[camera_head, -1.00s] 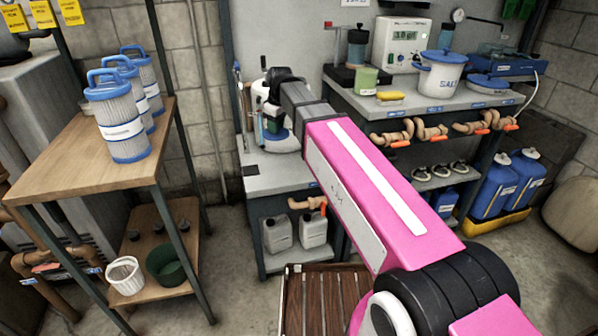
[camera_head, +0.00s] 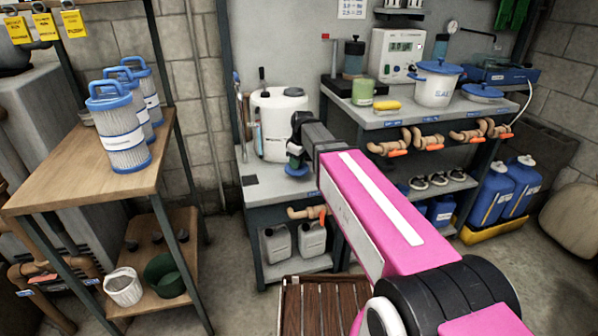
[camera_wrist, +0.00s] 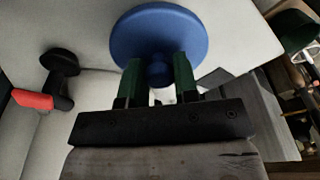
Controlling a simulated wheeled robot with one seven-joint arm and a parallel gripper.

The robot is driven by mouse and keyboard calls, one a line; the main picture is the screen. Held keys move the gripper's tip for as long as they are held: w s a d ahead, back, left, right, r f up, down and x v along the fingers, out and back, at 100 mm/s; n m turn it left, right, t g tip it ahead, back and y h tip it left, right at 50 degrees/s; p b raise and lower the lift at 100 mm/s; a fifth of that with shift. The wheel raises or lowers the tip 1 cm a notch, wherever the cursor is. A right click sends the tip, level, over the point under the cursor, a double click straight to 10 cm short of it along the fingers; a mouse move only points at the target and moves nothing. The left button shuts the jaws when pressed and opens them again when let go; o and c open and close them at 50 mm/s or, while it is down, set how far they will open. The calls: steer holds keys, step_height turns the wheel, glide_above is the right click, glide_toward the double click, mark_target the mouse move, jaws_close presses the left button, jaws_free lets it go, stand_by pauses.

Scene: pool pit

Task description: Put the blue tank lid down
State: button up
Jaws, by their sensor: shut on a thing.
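The blue tank lid (camera_wrist: 158,35) is a round disc with a small knob, held by the knob between the dark green fingers of my gripper (camera_wrist: 158,72). In the head view the lid (camera_head: 297,169) is low over the grey bench top (camera_head: 265,187), just in front and to the right of the white tank (camera_head: 282,122). My gripper (camera_head: 296,150) is above it, shut on it. I cannot tell whether the lid touches the bench. The tank's top is in clear view, with no blue lid seen on it.
The higher bench to the right holds a salt pot (camera_head: 437,85), a green jar (camera_head: 362,92) and a yellow sponge (camera_head: 386,106). Pipes with orange handles (camera_head: 388,148) line its front. A wooden table (camera_head: 60,180) with blue filter cartridges (camera_head: 123,130) stands left.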

mark_target(299, 178)
steer(key=shift+w+d+f, duration=0.5)
steer(key=shift+w+f, duration=0.05)
steer(key=shift+w, duration=0.05)
steer(key=shift+f, duration=1.85)
steer(key=o, duration=0.9)
steer(key=shift+f, duration=0.15)
steer(key=r, duration=0.4)
steer(key=d+r, duration=0.1)
steer(key=r, duration=0.3)
steer(key=s+r, duration=0.1)
steer(key=r, duration=0.3)
steer(key=shift+d, duration=0.3)
steer(key=s+d+f+m, duration=0.4)
steer(key=s+d+f, duration=0.1)
steer(key=s+f, duration=0.1)
steer(key=s+d+f+m+h, duration=0.1)
steer(key=s+d+f+m, duration=0.3)
steer(key=s+d+f, duration=0.1)
steer(key=s+d+f+m, duration=0.4)
steer(key=s+d+f, duration=0.2)
steer(key=f, duration=0.3)
steer(key=shift+s+d+f+g+h, duration=0.15)
steer(key=shift+s+d+g, duration=0.05)
steer(key=shift+d, duration=0.2)
steer(key=shift+s+d+f+g+h, duration=0.1)
steer(key=shift+s+d+g+h, duration=0.1)
steer(key=shift+d, duration=0.15)
